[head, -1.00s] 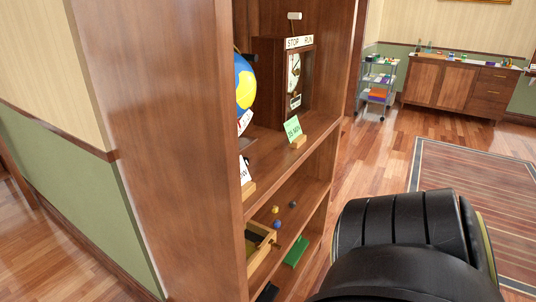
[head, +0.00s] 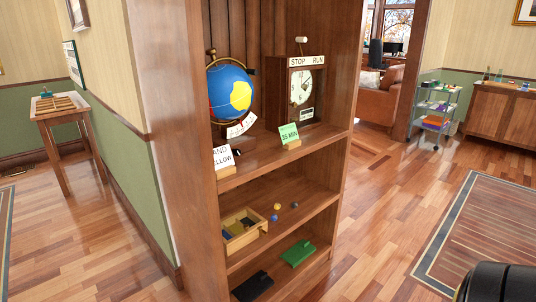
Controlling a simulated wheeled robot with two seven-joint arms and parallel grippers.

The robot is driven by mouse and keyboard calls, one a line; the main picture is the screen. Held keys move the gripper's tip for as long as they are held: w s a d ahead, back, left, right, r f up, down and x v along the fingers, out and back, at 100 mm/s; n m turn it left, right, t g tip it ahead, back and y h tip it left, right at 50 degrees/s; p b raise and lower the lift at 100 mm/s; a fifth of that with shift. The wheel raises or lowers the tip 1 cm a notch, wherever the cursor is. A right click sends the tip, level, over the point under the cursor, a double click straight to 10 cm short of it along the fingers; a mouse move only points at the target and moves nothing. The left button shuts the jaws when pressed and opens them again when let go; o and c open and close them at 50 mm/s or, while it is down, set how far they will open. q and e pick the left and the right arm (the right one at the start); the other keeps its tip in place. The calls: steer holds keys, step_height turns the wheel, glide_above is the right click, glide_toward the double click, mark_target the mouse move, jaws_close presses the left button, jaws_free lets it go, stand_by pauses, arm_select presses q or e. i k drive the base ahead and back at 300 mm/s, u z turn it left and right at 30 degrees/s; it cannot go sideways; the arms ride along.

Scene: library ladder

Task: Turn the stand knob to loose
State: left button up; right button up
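A blue and yellow globe (head: 231,92) stands on the upper shelf of the wooden bookcase in the head view, held in a brass-coloured ring. A tilted white label (head: 240,127) with lettering too small to read is at its base. A dark wooden base (head: 239,149) shows partly below it. I cannot make out a stand knob or its setting. Neither gripper is in view; only a black part of my own body shows at the lower right.
A clock (head: 298,88) marked STOP and RUN stands right of the globe. A green 35 MIN card (head: 289,134) and a white card (head: 223,157) stand at the shelf's front. The lower shelf holds a wooden tray (head: 242,241) and small balls. Floor is clear right of the bookcase.

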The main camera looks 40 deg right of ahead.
mark_target(237, 152)
steer(key=z, duration=1.2)
steer(key=i, duration=1.7)
